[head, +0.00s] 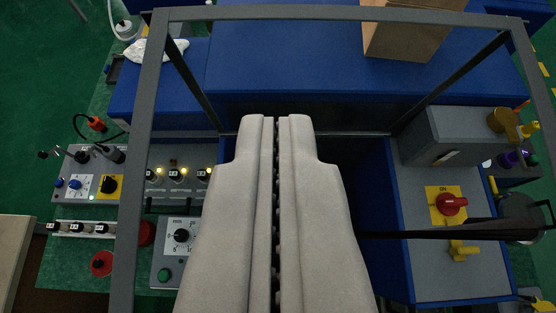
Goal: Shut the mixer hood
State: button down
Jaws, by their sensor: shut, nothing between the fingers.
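A grey square-tube frame (330,13), which looks like the mixer hood, spans the top of the view, with side bars running down at left and right. It appears raised, standing nearer to me than the blue machine body (285,65); its exact angle is hard to tell. My gripper (277,120) is in the middle of the view, its two pale fingers together with only a thin dark line between them. It is empty and points into the frame's opening, over a dark recess in the blue machine. Whether it touches anything is unclear. The fingers hide the middle of the recess.
Control boxes with knobs and lit lamps (178,173) stand at left. A grey panel with a red ON knob (452,204) is at right. A cardboard box (408,35) and a white cloth (150,51) lie on the blue top. Green floor (40,80) is open at far left.

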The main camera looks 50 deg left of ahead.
jog(key=shift+x, duration=1)
jog(key=shift+d+f, duration=0.1)
jog(key=shift+f, duration=0.2)
jog(key=shift+s+d+f, duration=0.45)
jog(key=shift+s+d, duration=0.15)
jog(key=shift+s, duration=0.05)
jog(key=shift+s+d+f, duration=0.25)
jog(key=shift+d+f, duration=0.2)
jog(key=shift+f, duration=0.15)
jog(key=shift+d, duration=0.1)
